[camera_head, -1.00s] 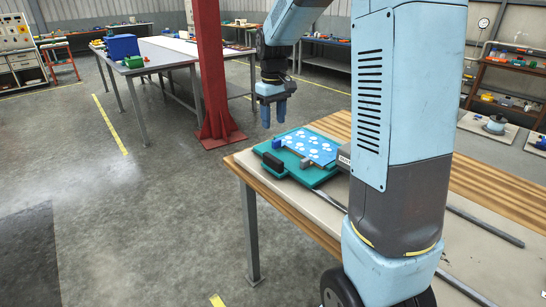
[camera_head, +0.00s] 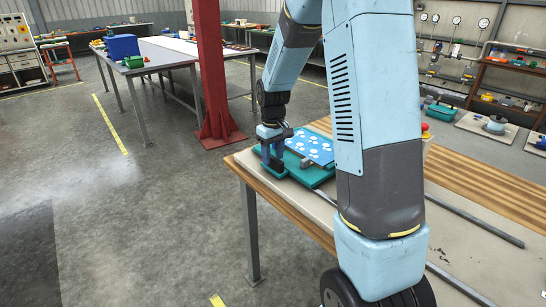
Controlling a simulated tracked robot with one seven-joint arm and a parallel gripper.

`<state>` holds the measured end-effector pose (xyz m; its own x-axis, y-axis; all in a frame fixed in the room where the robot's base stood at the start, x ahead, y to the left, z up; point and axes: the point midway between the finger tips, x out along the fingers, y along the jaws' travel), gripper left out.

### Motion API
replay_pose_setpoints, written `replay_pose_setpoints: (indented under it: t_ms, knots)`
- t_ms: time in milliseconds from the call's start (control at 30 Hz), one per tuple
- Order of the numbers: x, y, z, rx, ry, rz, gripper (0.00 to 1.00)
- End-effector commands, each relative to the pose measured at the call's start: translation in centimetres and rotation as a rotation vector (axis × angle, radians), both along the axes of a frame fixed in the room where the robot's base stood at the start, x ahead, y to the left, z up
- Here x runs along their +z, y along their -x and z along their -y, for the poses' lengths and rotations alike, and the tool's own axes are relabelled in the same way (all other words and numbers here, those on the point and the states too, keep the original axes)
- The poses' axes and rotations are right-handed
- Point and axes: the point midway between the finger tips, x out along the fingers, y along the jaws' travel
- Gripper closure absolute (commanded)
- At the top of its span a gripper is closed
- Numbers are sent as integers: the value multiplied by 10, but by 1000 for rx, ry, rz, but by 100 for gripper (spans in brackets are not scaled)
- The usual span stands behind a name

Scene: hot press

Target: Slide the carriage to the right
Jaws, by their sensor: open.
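The carriage (camera_head: 313,179) is a teal plate at the left end of the wooden bench. A blue sheet with white spots (camera_head: 309,147) lies on it, with a small grey block (camera_head: 306,163) at its front edge. My gripper (camera_head: 273,166) points down at the carriage's left end, its fingers open at the place of the black handle. The fingers cover most of the handle, and I cannot tell whether they touch it. The carriage's right end is hidden behind my arm.
Grey rails (camera_head: 474,220) run along the bench to the right, partly behind my arm. A red button (camera_head: 425,127) shows just right of my arm. A red post (camera_head: 211,75) stands behind the bench. The floor to the left is clear.

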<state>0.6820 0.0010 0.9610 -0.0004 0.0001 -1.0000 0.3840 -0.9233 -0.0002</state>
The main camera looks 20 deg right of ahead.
Motion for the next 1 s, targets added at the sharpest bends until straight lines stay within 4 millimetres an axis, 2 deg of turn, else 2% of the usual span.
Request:
replay_pose_setpoints:
  t_ms: [133, 433, 933, 1000]
  knots:
    - [-9, 0, 0, 0, 0, -2, 51]
    - [-10, 0, 1, -1, 0, 0, 51]
    - [-10, 0, 1, -2, 0, 0, 98]
    - [-10, 0, 1, -2, 0, 0, 100]
